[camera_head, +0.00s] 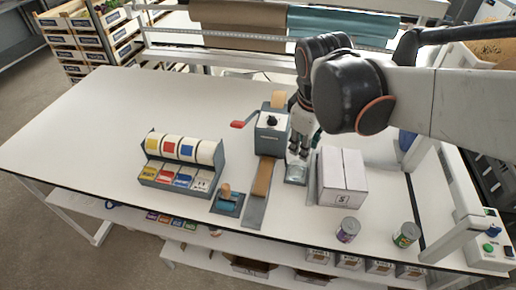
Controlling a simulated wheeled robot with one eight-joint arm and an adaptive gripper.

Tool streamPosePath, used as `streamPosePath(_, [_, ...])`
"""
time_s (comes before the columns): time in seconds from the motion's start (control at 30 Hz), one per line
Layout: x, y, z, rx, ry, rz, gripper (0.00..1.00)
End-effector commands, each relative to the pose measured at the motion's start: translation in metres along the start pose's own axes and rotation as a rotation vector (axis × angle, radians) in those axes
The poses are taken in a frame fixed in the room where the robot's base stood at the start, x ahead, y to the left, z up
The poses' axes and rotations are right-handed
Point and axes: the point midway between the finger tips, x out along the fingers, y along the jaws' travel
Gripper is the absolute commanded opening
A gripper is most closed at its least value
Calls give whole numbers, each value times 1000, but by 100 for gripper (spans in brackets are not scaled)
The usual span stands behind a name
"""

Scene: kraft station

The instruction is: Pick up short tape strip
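A brown tape strip (262,178) lies along the grey tongue in front of the tape dispenser (271,132), which has a red-handled crank. I cannot tell whether this is the short strip. My gripper (298,152) points down just right of the dispenser, above a small grey tray-like item (296,174) whose contents are too small to make out. My gripper is right of the brown strip and apart from it. Its fingers are small and dark here, so I cannot tell whether they are open or hold anything.
A white box (342,178) stands close right of my gripper. A rack of coloured label rolls (182,163) and a blue-padded stamp (228,200) are to the left. Two cans (347,230) (406,235) stand at the front edge. The table's left side is clear.

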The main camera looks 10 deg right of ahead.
Motion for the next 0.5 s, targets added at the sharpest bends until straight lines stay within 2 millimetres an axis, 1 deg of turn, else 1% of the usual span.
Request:
streamPosePath(0.03, [-16, 7, -11, -61, -29, -16, 26])
streamPosePath(0.1, [-20, 10, -20, -141, -65, -40, 26])
streamPosePath(0.3, [-27, 17, -36, -295, -133, -90, 26])
streamPosePath(0.5, [-31, 20, -48, -399, -177, -129, 26])
